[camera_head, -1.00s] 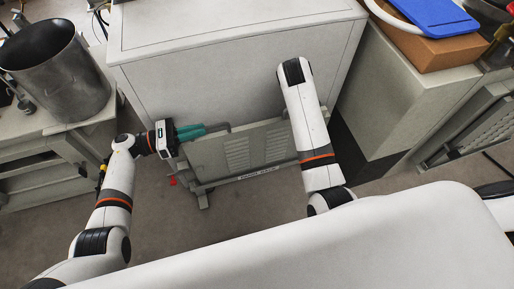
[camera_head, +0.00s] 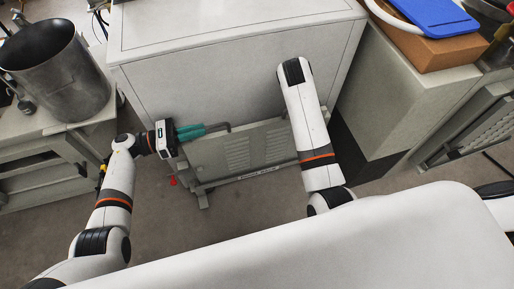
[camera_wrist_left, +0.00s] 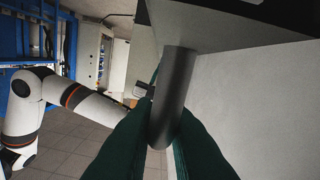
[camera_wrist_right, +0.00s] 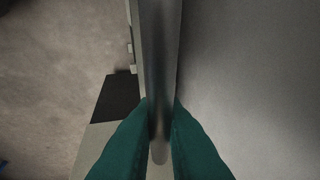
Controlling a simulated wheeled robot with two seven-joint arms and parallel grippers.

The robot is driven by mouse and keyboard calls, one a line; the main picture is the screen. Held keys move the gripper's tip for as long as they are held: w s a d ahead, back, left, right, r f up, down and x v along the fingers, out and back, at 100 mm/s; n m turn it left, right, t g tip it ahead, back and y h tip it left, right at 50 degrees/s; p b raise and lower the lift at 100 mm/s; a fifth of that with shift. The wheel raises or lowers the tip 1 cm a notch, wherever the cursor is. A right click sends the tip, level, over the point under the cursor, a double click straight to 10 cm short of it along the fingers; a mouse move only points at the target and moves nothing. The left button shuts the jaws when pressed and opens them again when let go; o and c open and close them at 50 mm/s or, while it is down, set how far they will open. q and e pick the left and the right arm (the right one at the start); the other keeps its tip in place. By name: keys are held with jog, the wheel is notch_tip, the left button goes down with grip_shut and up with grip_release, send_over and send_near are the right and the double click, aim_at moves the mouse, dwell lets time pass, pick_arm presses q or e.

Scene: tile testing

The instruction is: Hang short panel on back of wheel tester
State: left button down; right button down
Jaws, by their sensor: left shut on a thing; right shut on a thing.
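A grey-green panel (camera_head: 254,146) with louvred vents stands in front of the large white cabinet (camera_head: 230,75), which may be the wheel tester. My left gripper (camera_head: 190,131) is shut on the panel's handle at its left end; the left wrist view shows the teal fingers around a dark round bar (camera_wrist_left: 174,95). My right gripper (camera_wrist_right: 160,115) is hidden behind my forearm in the head view. In the right wrist view it is shut on a similar grey bar (camera_wrist_right: 160,50). A low grey rack (camera_head: 205,190) with a label strip is at the panel's lower edge; I cannot tell whether they touch.
A metal pot (camera_head: 55,70) stands on a bench at the left. A grey cabinet (camera_head: 385,100) carrying a brown box (camera_head: 425,45) and a blue tray (camera_head: 435,14) stands close on the right. A small red part (camera_head: 173,181) is by the rack. Bare floor lies in front.

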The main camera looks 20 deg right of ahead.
pick_arm(q)
jog(key=shift+w+r, duration=0.1)
pick_arm(e)
jog(key=shift+r, duration=0.15)
